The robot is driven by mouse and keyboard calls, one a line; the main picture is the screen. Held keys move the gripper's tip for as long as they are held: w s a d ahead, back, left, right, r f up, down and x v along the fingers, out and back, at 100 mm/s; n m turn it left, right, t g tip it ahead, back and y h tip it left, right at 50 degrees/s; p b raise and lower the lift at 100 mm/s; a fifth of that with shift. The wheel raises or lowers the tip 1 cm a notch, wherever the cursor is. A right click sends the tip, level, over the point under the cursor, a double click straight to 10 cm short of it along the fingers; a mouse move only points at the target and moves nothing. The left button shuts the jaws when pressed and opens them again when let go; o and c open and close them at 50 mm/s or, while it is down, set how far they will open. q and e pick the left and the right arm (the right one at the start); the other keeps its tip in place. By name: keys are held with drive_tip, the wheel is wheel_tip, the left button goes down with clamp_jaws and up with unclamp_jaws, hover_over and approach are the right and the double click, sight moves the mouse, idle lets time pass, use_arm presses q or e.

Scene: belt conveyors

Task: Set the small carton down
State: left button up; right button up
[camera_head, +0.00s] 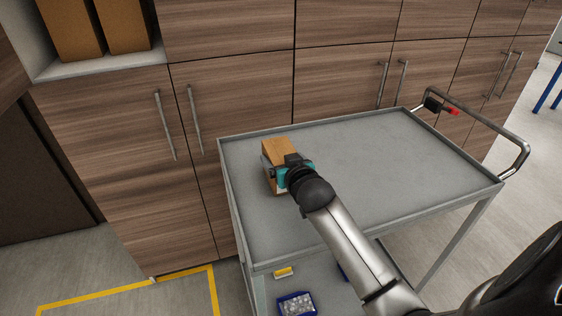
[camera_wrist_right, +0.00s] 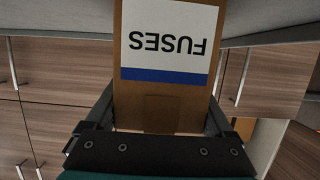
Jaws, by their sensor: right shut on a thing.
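The small carton (camera_head: 279,149) is a brown box at the left part of the grey cart top. In the right wrist view the carton (camera_wrist_right: 150,105) fills the middle and carries a white label reading FUSES, upside down, with a blue band. My right gripper (camera_head: 280,172) is shut on the carton, with one finger on each side of it in the right wrist view (camera_wrist_right: 160,112). The carton is at or just above the cart top; I cannot tell if its bottom touches. The gripper hides part of the carton in the head view. My left gripper is not in view.
The grey cart top (camera_head: 390,165) is clear to the right of the carton and has a raised rim. A push handle (camera_head: 500,125) is at its right end. A blue bin (camera_head: 297,304) sits on the lower shelf. Wooden cabinets (camera_head: 230,90) stand behind the cart.

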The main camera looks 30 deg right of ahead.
idle(0.3)
drive_tip(key=o, duration=1.4)
drive_tip(key=shift+f, duration=0.2)
drive_tip(key=shift+r, duration=0.1)
drive_tip(key=shift+s+r, duration=0.1)
drive_tip(key=p+v, duration=0.2)
drive_tip(key=v, duration=0.9)
drive_tip(key=shift+s+a+p, duration=0.2)
drive_tip(key=shift+s+p, duration=0.15)
drive_tip(key=shift+p, duration=0.05)
drive_tip(key=shift+r, duration=0.1)
